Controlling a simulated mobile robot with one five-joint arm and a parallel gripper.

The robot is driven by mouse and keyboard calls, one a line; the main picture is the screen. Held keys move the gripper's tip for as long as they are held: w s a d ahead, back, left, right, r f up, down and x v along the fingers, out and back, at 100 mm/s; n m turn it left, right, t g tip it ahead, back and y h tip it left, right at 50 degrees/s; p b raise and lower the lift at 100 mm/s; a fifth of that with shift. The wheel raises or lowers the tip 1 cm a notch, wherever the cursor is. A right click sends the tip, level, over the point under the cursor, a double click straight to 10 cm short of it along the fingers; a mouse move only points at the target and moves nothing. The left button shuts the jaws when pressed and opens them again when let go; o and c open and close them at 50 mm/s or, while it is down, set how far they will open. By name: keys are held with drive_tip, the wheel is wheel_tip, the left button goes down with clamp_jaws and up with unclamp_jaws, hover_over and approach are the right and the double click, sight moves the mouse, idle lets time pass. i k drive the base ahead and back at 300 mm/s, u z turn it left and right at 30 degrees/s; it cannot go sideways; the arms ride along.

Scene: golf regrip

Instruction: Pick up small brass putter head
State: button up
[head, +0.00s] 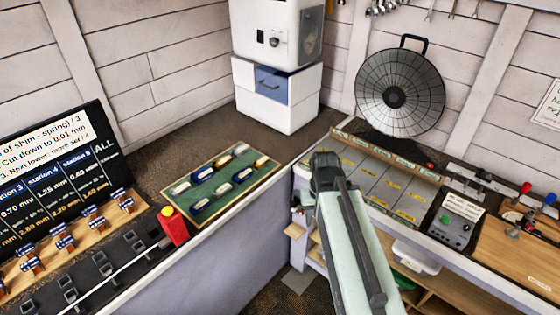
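A green board with a wooden rim (192,225) lies on the dark counter left of centre. It carries several small heads in rows, some silver, some blue and pale. A yellowish, brass-toned one (262,161) lies near its right end; it is too small to tell surely whether this is the small brass putter head. My gripper (324,160) is dark and sits at the end of my pale arm, right of the board and apart from it, near the corner where the counters meet. Its fingers are too unclear to tell open from shut.
A sectioned tray with yellow labels (384,188) lies right of my gripper. A white drawer cabinet (277,92) stands in the corner. A round dark mesh disc (400,92) leans behind the tray.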

sight(257, 164)
drive_tip(key=z, duration=0.65)
drive_tip(key=i, duration=0.8)
drive_tip(key=u, duration=3.25)
drive_tip(key=i, duration=0.5)
